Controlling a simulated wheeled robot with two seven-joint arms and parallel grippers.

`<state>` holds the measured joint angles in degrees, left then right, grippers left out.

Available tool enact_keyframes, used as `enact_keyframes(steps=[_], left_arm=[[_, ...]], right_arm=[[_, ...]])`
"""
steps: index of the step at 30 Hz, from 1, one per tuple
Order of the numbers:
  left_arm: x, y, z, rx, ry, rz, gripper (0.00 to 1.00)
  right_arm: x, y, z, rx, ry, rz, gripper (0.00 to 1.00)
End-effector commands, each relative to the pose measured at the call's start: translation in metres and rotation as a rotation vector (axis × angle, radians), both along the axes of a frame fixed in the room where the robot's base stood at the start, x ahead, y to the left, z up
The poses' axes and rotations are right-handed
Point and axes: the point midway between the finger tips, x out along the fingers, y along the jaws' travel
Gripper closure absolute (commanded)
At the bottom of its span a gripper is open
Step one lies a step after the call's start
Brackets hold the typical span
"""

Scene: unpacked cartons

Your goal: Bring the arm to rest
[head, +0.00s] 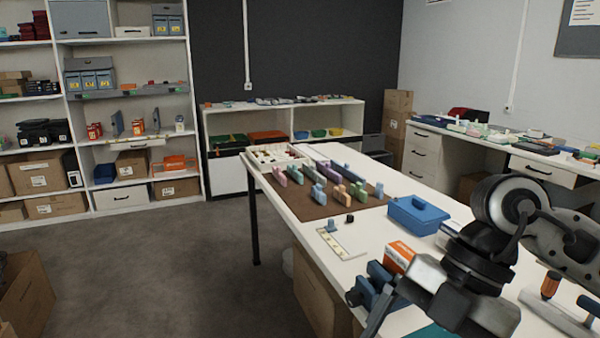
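My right arm comes in from the right edge, and its gripper (436,302) hangs over the near part of the white table (375,238). The gripper points down and its fingertips run towards the bottom edge, so I cannot tell whether it is open or shut. Nothing can be seen held in it. A blue clamp-like tool (374,285) and an orange-and-white box (398,257) lie close beside and partly behind it. My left arm and gripper are not in view.
An orange-handled tool (550,285) lies at the right. Shelves (135,195) stand at the back left.

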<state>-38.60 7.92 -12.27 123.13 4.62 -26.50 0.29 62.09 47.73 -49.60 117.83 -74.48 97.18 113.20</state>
Motion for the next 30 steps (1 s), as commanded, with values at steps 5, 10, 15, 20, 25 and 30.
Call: enact_keyframes(steps=[5,10,15,20,25,30], left_arm=[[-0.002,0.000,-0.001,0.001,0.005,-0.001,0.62],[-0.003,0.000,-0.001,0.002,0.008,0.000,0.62],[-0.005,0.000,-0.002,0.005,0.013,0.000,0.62],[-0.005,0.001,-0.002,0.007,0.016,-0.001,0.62],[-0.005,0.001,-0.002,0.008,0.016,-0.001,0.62],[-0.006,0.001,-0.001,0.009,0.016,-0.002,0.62]], right_arm=[[-0.032,0.063,0.002,0.402,0.095,0.151,0.00],[-0.050,0.119,0.040,1.011,0.157,0.127,0.00],[-0.014,0.126,0.072,1.522,0.112,-0.233,0.00],[0.040,0.095,0.044,1.700,0.026,-0.771,0.00],[0.069,0.042,-0.064,1.491,-0.045,-1.450,0.00],[0.034,0.008,-0.175,1.083,-0.006,-1.838,0.00]])
